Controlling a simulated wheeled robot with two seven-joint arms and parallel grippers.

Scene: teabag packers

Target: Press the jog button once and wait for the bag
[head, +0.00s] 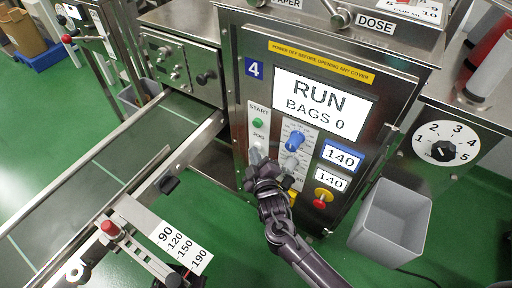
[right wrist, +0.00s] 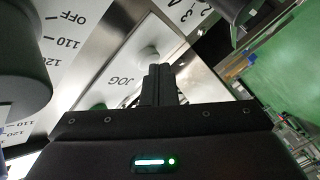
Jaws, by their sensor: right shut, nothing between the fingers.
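The machine's front panel carries a display (head: 318,104) reading RUN, BAGS 0. The label JOG sits below the green START button (head: 257,123). In the right wrist view the pale round jog button (right wrist: 147,53) stands just beyond my fingertips, by its JOG label (right wrist: 121,81). My right gripper (head: 257,158) is shut and empty, its tips at the jog button. I cannot tell whether they touch it; the gripper hides part of the panel in the head view. My left gripper is not in view.
A grey bin (head: 391,222) stands at the right. The conveyor belt (head: 95,170) at the left carries no bag in view.

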